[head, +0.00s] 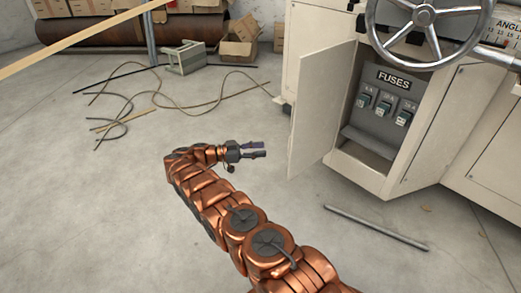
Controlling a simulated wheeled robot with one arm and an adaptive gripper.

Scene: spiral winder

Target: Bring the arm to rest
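My gripper (257,150) is at the end of my copper-coloured arm, over the bare concrete floor in the middle of the head view. Its two dark fingers point right, toward the open cabinet door, with a gap between them. Nothing shows between the fingers. The arm reaches up from the bottom of the picture and bends right near its end. The gripper appears apart from the door, though the exact distance is hard to tell.
The cream machine's door (322,108) stands open, showing a fuse panel (386,104) with several fuses. A handwheel (425,14) is above. A metal bar (376,227) lies on the floor. Cables (190,106), a grey stool (186,57) and cardboard boxes (239,38) lie behind.

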